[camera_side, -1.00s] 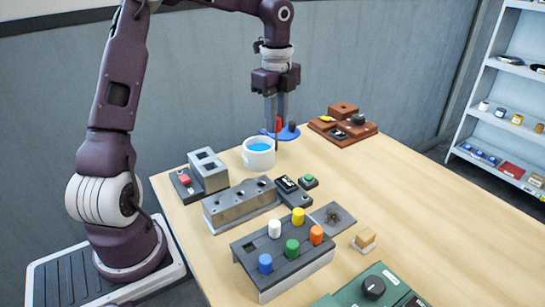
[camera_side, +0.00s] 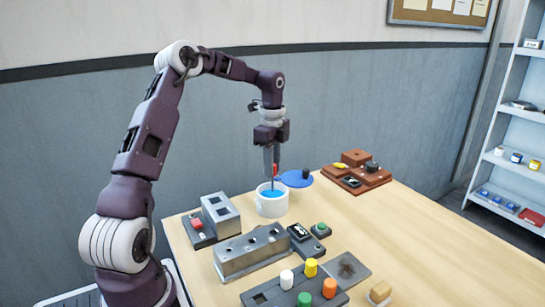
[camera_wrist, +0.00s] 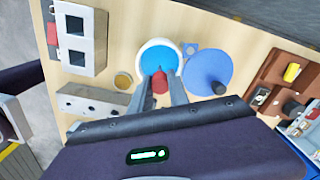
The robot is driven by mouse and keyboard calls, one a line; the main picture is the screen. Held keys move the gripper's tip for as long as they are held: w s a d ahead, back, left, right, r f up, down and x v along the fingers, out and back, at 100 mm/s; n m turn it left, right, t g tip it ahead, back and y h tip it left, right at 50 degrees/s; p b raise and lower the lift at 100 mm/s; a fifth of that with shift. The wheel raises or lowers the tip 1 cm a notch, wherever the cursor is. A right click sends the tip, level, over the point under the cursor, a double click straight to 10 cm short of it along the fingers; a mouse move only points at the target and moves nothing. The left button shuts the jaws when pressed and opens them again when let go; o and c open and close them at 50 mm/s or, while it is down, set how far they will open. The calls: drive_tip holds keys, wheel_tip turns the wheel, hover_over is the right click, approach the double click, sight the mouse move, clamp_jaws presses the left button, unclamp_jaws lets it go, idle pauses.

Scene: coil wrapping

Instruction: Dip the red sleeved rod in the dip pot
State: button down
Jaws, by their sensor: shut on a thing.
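My gripper (camera_side: 271,168) points straight down and is shut on the red sleeved rod (camera_side: 275,171). The red sleeve shows between the fingers, and the thin dark rod hangs below it. The white dip pot (camera_side: 272,208) with blue liquid stands directly below. The rod's lower end is within the pot's mouth; I cannot tell whether the tip touches the liquid. In the wrist view, the red sleeve (camera_wrist: 159,84) sits between my fingers (camera_wrist: 161,92), in front of the pot's white rim (camera_wrist: 141,63).
A blue disc (camera_side: 293,181) with a black knob lies beside the pot at right. A grey two-hole block (camera_side: 221,214) and long holed block (camera_side: 252,253) stand nearby. A rack of coloured pegs (camera_side: 270,295) is in front. Brown fixtures (camera_side: 356,177) sit behind right.

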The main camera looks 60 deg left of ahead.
drive_tip(key=shift+f, duration=2.45)
drive_tip(key=shift+r, duration=0.1)
idle(0.7)
drive_tip(key=shift+r, duration=3.2)
drive_tip(key=shift+r, duration=1.5)
